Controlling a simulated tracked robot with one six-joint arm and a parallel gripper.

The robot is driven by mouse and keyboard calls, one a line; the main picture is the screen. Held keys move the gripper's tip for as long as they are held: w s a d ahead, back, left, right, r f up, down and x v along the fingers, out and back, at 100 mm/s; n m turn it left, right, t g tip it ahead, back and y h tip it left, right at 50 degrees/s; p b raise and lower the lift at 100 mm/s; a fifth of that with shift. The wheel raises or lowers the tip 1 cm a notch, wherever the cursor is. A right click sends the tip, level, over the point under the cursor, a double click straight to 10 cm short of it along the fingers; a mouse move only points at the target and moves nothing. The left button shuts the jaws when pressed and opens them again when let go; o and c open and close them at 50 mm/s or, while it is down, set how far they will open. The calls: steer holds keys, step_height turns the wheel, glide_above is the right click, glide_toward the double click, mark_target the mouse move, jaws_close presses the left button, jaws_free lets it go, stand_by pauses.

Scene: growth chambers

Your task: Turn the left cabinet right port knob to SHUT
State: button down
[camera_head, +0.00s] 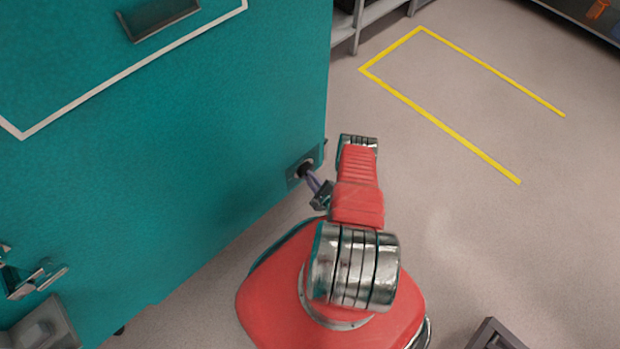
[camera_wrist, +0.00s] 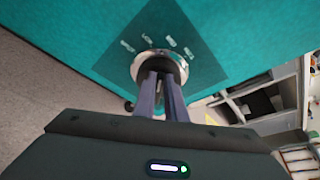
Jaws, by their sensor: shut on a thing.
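The teal cabinet (camera_head: 190,130) fills the left of the head view. Its port knob (camera_head: 305,168) is a dark round knob on a darker plate near the cabinet's lower right edge. In the wrist view the black knob (camera_wrist: 160,66) sits in a silver ring, with small pale labels on the plate (camera_wrist: 200,60) above it, too small to read. My gripper (camera_head: 312,181) reaches the knob from the right. In the wrist view its two fingers (camera_wrist: 161,85) are closed on the knob's sides. The knob's pointer is hidden, so its setting cannot be told.
A metal latch (camera_head: 35,278) sticks out at the cabinet's lower left. Yellow floor lines (camera_head: 440,115) mark a bare area at right. Grey shelving (camera_head: 370,15) stands behind. A grey frame (camera_head: 495,335) is at the bottom right. The floor right of my arm is clear.

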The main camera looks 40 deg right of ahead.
steer(key=shift+a+f+n, duration=0.2)
steer(key=shift+a+n, duration=0.05)
steer(key=shift+n, duration=0.15)
steer(key=shift+h, duration=0.3)
steer(key=c, duration=1.8)
jaws_free()
steer(key=v, duration=1.3)
steer(key=shift+s, duration=0.45)
